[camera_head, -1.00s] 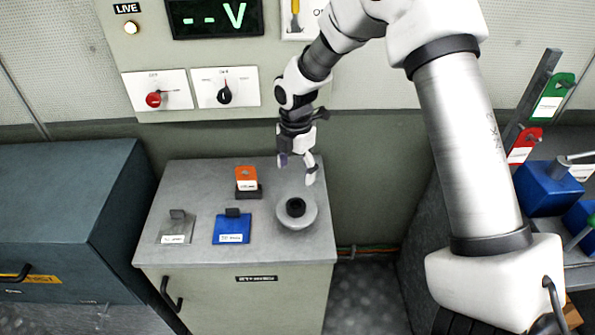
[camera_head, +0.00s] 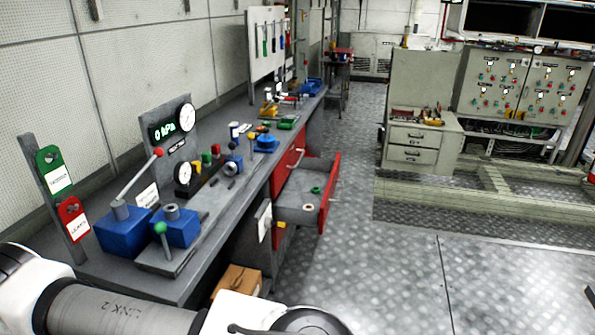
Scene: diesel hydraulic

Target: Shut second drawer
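A drawer with a red front (camera_head: 329,196) stands pulled out from the long grey workbench (camera_head: 222,202), over the floor to its right. Its grey tray holds a green ring (camera_head: 316,190) and a small pale ring (camera_head: 308,208). Another red drawer front (camera_head: 288,158) with a handle sits flush with the bench, just above and behind the open one. Neither of my grippers is in view. Part of my own arm shows along the bottom left, well in front of the drawer.
Blue tools (camera_head: 121,229), gauges and a lever crowd the bench top. A cardboard box (camera_head: 238,283) lies under the bench's near end. A grey drawer cabinet (camera_head: 412,146) stands farther back. The metal floor (camera_head: 400,262) right of the open drawer is clear.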

